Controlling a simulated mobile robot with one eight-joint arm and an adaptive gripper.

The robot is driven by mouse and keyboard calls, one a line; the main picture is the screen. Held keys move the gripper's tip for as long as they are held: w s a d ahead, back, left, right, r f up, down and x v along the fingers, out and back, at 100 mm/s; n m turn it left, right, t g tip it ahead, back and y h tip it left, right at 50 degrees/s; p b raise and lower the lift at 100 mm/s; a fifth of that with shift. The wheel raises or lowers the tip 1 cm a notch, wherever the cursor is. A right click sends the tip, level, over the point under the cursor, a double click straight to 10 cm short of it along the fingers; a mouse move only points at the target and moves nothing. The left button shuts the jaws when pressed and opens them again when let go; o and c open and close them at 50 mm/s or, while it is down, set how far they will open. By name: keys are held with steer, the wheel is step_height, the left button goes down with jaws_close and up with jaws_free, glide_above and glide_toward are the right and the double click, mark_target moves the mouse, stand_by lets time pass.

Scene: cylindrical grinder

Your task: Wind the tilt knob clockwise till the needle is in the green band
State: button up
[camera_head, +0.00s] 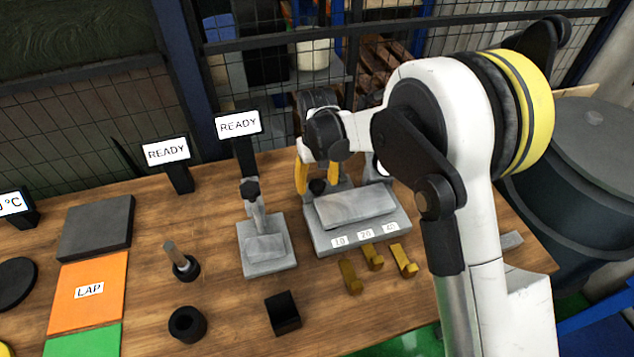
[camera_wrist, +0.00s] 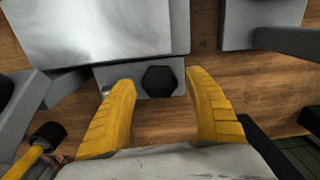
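The grey fixture (camera_head: 314,242) has a tilted flat plate (camera_head: 355,205) on top, which also shows in the wrist view (camera_wrist: 100,28). A black hexagonal knob, which looks like the tilt knob (camera_wrist: 159,81), sits at the fixture's back; it shows small in the head view (camera_head: 317,187). My gripper (camera_head: 318,180) is over it from behind. Its yellow fingers stand apart on either side of the knob in the wrist view (camera_wrist: 160,84), with gaps visible on both sides. A white round face, perhaps the gauge (camera_head: 382,166), is mostly hidden by my arm; no needle or green band can be made out.
A smaller grey stand (camera_head: 268,262) with a black-knobbed post is left of the fixture. Brass hooked blocks (camera_head: 372,258) lie in front. A black square cup (camera_head: 283,313) and black ring (camera_head: 187,324) are nearer. Two READY screens (camera_head: 238,124) stand behind, before a mesh fence.

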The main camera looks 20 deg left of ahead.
mark_target(317, 182)
step_height(317, 182, up, 12)
stand_by(0.6)
steer(key=s+d+r+m+t, duration=0.1)
steer(key=s+d+r, duration=0.1)
steer(key=d+r, duration=0.35)
steer(key=s+d+r+m+t+y, duration=0.1)
steer(key=s+d+r, duration=0.15)
steer(key=d, duration=0.55)
steer(key=s+d+r+m+t, duration=0.1)
steer(key=s+d+r+m, duration=0.1)
steer(key=d+r, duration=0.35)
steer(key=s+d+f+m+t+h, duration=0.1)
steer(key=s+d+f+m+t, duration=0.2)
steer(key=s+d, duration=1)
steer(key=shift+s+d+f+t, duration=0.3)
steer(key=shift+d+f+t, duration=0.3)
steer(key=shift+d+f, duration=0.45)
steer(key=shift+d+r, duration=0.15)
steer(key=shift+r, duration=0.05)
